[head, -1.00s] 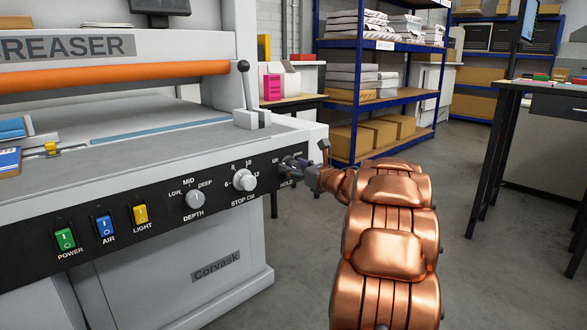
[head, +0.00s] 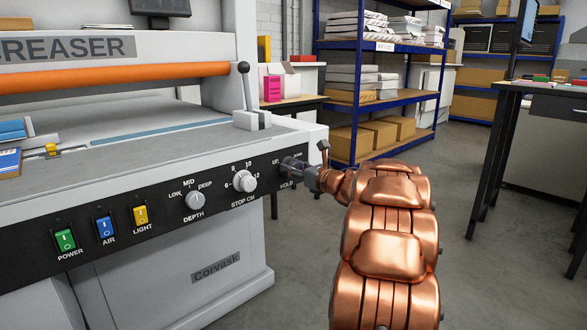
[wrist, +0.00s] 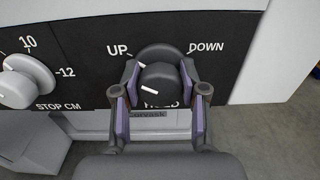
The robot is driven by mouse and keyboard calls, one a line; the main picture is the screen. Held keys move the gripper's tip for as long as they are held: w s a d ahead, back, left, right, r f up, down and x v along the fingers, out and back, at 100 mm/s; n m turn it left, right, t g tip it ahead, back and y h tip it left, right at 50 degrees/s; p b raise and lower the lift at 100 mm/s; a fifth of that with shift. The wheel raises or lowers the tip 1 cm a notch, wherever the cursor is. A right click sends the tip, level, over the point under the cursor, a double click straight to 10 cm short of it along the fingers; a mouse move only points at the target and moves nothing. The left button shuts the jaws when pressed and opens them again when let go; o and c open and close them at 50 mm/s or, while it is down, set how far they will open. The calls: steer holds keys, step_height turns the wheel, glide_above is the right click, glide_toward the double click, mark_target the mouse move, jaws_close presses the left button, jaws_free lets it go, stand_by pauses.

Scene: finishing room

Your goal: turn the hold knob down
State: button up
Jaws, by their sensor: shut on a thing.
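The hold knob (wrist: 160,82) is a dark round knob on the black control panel, between the printed words UP and DOWN in the wrist view. Its white pointer mark is on its left side, turned toward the UP side. My gripper (wrist: 159,95) is shut on the knob, with a purple-padded finger on each side of it.
The stop cm dial (head: 243,181) is just left of my gripper, then the depth dial (head: 195,199) and the light switch (head: 140,214). A lever (head: 245,90) stands above on the machine. A blue shelf (head: 372,95) is behind; open floor lies right.

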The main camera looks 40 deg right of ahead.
steer(key=m+p, duration=0.2)
steer(key=m, duration=0.3)
steer(key=shift+d+m, duration=0.1)
steer(key=shift+m, duration=0.3)
steer(key=m+p, duration=0.2)
steer(key=m, duration=0.1)
steer(key=m+p, duration=0.2)
steer(key=m, duration=0.1)
steer(key=shift+d+r, duration=0.1)
steer(key=shift+r, duration=0.1)
steer(key=m+p, duration=0.6)
steer(key=shift+f+m+p, duration=0.1)
steer(key=shift+m+p, duration=0.2)
steer(key=m+p, duration=0.4)
steer(key=shift+f, duration=0.2)
steer(key=shift+f+m+p, duration=0.1)
steer(key=shift+m+p, duration=0.55)
steer(key=shift+m, duration=0.05)
steer(key=shift+f, duration=0.1)
steer(key=o, duration=1.1)
